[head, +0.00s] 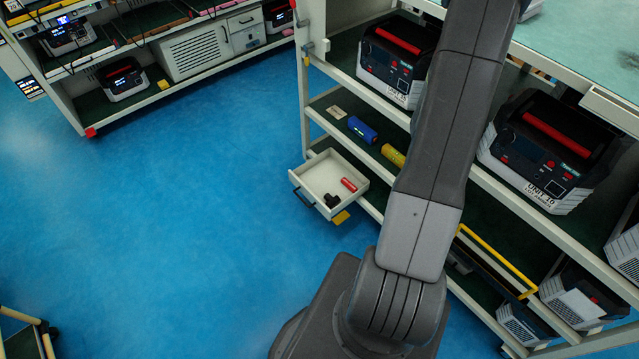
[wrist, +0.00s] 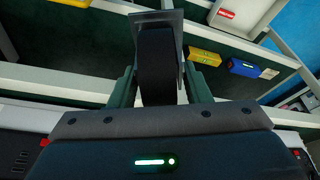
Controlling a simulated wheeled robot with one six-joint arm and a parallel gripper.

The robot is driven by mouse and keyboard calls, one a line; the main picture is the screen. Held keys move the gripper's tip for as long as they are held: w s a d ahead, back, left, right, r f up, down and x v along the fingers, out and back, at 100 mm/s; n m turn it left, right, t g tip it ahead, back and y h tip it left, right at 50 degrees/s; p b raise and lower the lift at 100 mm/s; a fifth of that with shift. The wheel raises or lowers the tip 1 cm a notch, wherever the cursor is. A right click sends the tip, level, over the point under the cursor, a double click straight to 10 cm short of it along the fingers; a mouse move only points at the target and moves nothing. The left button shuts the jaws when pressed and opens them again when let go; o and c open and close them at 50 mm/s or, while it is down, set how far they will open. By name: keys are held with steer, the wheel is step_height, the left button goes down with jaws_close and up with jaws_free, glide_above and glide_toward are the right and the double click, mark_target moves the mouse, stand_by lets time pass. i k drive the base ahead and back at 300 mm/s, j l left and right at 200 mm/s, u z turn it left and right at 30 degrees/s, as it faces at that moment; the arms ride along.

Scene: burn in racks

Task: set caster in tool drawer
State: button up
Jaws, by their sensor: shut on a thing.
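The caster (wrist: 157,65), a dark wheel with a grey metal mounting plate, is held between the two green fingers of my gripper (wrist: 160,88) in the wrist view. My gripper is shut on it. In the head view my arm hides the gripper and the caster. The tool drawer (head: 322,178) is a pale open tray pulled out from the rack's lower shelf in the head view. Part of the drawer (wrist: 255,14) shows at the top right of the wrist view, apart from my gripper.
A blue object (head: 362,130) and a yellow one (head: 392,155) lie on the shelf behind the drawer. Power units (head: 398,60) stand on the shelf above, with another (head: 545,150) to the right. Blue floor left of the drawer is clear.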

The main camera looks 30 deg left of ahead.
mark_target(310, 182)
steer(key=u, duration=1.55)
steer(key=i+l+u, duration=0.15)
steer(key=u, duration=0.25)
steer(key=i+l+u, duration=0.1)
steer(key=l+u, duration=0.25)
steer(key=i+l+u, duration=0.1)
steer(key=u, duration=0.3)
steer(key=i+l, duration=0.1)
steer(key=l, duration=0.3)
steer(key=i+l, duration=0.1)
steer(key=l, duration=0.35)
